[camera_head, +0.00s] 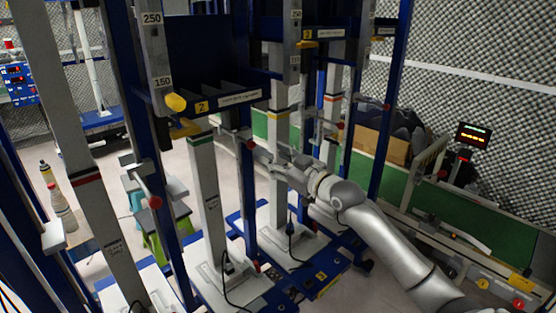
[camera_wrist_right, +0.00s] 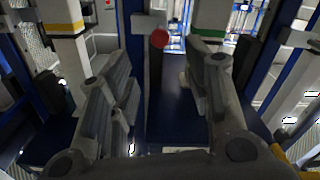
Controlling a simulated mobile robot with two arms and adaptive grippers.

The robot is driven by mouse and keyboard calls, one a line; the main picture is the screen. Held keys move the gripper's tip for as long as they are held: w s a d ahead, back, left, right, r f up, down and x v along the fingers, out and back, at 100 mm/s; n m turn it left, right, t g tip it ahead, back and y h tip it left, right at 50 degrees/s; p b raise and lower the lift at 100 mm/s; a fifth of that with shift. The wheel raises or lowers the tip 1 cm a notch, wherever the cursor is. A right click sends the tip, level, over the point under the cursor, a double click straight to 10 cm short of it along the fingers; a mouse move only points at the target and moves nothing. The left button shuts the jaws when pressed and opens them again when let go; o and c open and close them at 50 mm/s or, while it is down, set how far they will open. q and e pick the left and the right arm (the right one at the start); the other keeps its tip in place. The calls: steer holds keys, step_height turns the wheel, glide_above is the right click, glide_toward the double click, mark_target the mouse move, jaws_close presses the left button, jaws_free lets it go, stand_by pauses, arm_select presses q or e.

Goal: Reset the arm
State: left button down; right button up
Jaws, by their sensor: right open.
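My right arm comes in from the lower right in the head view. Its gripper (camera_head: 262,155) is at the middle station, close to a grey arm with a red knob (camera_head: 250,145). In the right wrist view the two fingers of my right gripper (camera_wrist_right: 165,90) are spread wide with nothing between their pads. The red knob (camera_wrist_right: 159,39) shows beyond and between the fingertips, apart from them. I cannot tell how far it is in depth. My left gripper is not in view.
Tall blue frames with white columns (camera_head: 205,180) stand close around the gripper. Other arms with red knobs (camera_head: 155,202) are at neighbouring stations. A green stool (camera_head: 155,247) stands at the left. A conveyor (camera_head: 480,235) and a cardboard box (camera_head: 382,140) are at the right.

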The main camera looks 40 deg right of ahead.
steer(key=shift+s, duration=0.2)
stand_by(0.5)
